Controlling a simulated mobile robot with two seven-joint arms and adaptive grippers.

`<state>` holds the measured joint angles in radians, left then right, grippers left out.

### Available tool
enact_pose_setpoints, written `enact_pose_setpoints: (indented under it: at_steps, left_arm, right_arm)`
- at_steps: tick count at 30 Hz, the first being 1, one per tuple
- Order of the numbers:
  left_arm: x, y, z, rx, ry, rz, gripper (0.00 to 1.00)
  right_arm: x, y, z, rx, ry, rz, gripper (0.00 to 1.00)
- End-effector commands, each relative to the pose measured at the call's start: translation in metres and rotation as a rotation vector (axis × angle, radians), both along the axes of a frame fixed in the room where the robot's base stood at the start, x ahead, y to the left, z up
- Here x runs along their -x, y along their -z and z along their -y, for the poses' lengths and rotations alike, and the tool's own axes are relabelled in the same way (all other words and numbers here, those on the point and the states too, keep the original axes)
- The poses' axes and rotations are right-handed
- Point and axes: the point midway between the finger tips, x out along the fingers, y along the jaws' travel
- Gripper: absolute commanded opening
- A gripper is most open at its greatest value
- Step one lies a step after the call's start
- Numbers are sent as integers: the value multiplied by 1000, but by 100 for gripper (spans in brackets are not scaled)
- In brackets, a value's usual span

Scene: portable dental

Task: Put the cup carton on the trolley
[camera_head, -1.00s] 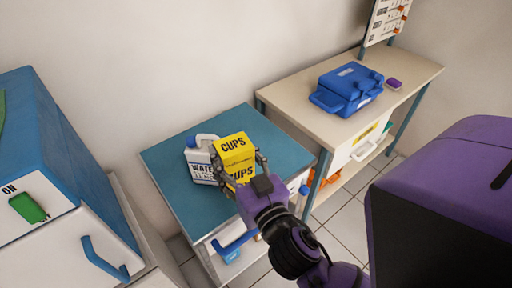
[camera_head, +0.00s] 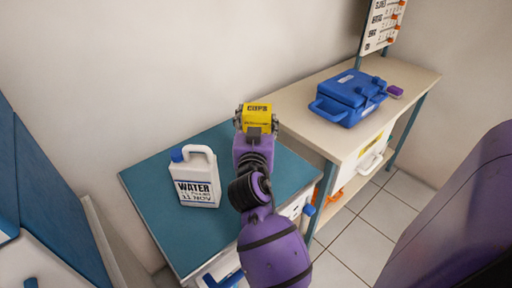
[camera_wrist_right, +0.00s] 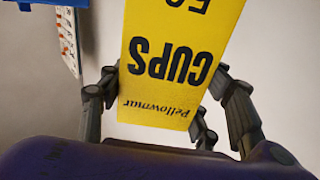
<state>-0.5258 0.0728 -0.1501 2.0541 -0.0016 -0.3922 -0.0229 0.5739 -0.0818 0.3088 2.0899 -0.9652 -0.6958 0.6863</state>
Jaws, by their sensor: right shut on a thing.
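The yellow cup carton (camera_head: 258,106) is held up in my right gripper (camera_head: 257,122), with fingers on both sides of it. In the right wrist view the carton (camera_wrist_right: 178,50) appears upside down between the fingers (camera_wrist_right: 165,98). The arm hides the carton's lower part in the head view. The carton appears over the back right of a teal-topped unit (camera_head: 150,205), near the left end of a beige-topped unit (camera_head: 310,92). I cannot tell which unit is the trolley, or the carton's exact height. My left gripper is not in view.
A white water jug (camera_head: 195,178) stands on the teal top. A blue case (camera_head: 348,97) and a small purple item (camera_head: 394,91) sit on the beige top, right of the carton. The beige top's left end is clear. A wall is behind.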

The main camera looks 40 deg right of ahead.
Motion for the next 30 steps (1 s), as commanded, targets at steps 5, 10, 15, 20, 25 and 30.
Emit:
enact_pose_setpoints:
  at_steps: [5, 10, 15, 20, 25, 30]
  left_arm:
    - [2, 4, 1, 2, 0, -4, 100]
    - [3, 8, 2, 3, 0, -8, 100]
    - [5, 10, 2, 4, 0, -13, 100]
    - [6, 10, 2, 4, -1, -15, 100]
    - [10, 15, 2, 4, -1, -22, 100]
    - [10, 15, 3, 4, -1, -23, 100]
  right_arm:
    - [0, 19, -1, 2, -1, 1, 28]
    - [0, 44, -1, 2, -3, -1, 28]
    - [0, 55, -1, 3, -4, 3, 28]
    - [0, 54, -1, 2, -4, 4, 28]
    - [0, 59, -1, 1, -3, 3, 28]
    - [0, 59, -1, 1, -3, 2, 75]
